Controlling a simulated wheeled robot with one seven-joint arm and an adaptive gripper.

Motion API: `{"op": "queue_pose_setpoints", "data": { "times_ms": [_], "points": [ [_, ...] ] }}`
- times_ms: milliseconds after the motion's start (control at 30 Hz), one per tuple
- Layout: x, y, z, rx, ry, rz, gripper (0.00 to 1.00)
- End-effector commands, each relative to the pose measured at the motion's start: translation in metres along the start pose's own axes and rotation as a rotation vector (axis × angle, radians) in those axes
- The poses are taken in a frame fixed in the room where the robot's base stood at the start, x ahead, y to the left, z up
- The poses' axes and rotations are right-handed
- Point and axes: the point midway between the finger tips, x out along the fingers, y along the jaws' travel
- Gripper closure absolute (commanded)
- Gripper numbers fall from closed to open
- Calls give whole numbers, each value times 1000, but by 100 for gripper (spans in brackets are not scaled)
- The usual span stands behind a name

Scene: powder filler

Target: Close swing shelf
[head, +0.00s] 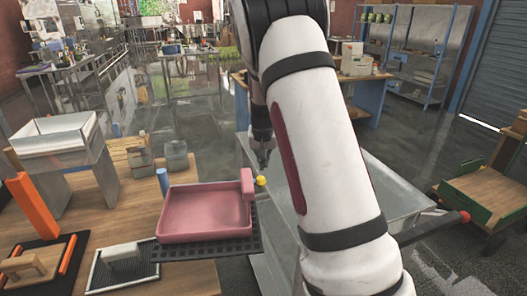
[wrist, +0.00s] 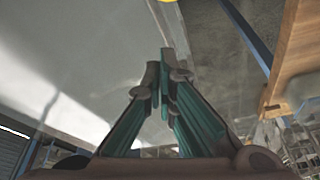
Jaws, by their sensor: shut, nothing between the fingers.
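The swing shelf (head: 246,238) is a dark perforated plate that juts out past the right edge of the wooden table. A pink tray (head: 200,214) with a raised block at its right corner lies on it. A yellow knob (head: 261,181) shows beside that block; a bit of yellow also shows at the top edge of the wrist view (wrist: 167,1). My gripper (head: 263,163) points down just above and behind the knob in the picture; I cannot tell whether they touch. In the wrist view my gripper's fingertips (wrist: 166,65) are together and empty.
A steel tub (head: 390,195) stands right of the shelf, partly hidden by my arm. The wooden table (head: 180,280) holds a white bin (head: 52,145), jars (head: 176,155), an orange block (head: 33,205) and a brush-like tool (head: 123,254). A green-edged cart (head: 490,195) stands far right.

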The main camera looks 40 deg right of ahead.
Motion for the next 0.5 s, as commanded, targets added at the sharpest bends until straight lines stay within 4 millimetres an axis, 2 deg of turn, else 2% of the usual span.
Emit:
{"op": "queue_pose_setpoints", "data": {
  "times_ms": [100,200,333,500],
  "points": [
    [23,0,1,0,-3,1,100],
    [6,0,17,-2,0,-2,100],
    [1,0,29,-2,-1,-1,100],
    [-1,0,35,-1,1,-1,100]
  ]
}}
